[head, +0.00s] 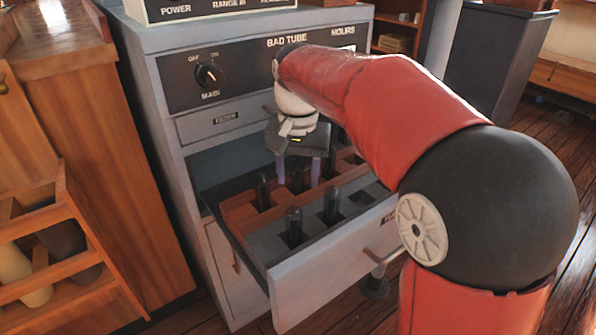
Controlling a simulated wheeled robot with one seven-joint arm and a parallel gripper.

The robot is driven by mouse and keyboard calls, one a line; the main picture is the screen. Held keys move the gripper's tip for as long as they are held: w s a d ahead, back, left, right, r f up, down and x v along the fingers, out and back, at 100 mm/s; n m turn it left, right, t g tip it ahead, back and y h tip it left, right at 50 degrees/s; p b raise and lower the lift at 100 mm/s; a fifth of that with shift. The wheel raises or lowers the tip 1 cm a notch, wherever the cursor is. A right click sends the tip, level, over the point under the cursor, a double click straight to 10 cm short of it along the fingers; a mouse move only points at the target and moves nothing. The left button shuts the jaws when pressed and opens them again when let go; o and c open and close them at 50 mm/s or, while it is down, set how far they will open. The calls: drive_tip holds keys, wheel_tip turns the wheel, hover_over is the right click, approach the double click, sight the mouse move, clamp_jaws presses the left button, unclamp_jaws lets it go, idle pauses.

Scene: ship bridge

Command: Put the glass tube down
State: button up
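My gripper (298,170) points down over the open drawer (318,278). Its two purplish fingers stand apart, with a gap on either side of a dark tube (297,180) seen between them. I cannot tell whether that tube is between the fingers or behind them in the drawer. Other dark glass tubes stand upright in the drawer's compartments: one at the left (263,192), one at the front (294,226) and one to the right (331,206). The gripper and arm hide part of the drawer's back and right side.
The drawer has wooden and grey dividers and juts from a grey cabinet (180,75) with a MAIN knob (208,74). A wooden rack (60,240) holding rounded cylinders stands at the left. Dark plank floor (505,85) shows at the right.

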drive_tip(key=shift+r, duration=0.1)
wheel_tip(320, 180, up, 12)
drive_tip(key=p, duration=0.2)
drive_tip(key=shift+r+p, duration=0.1)
drive_tip(key=shift+p, duration=0.3)
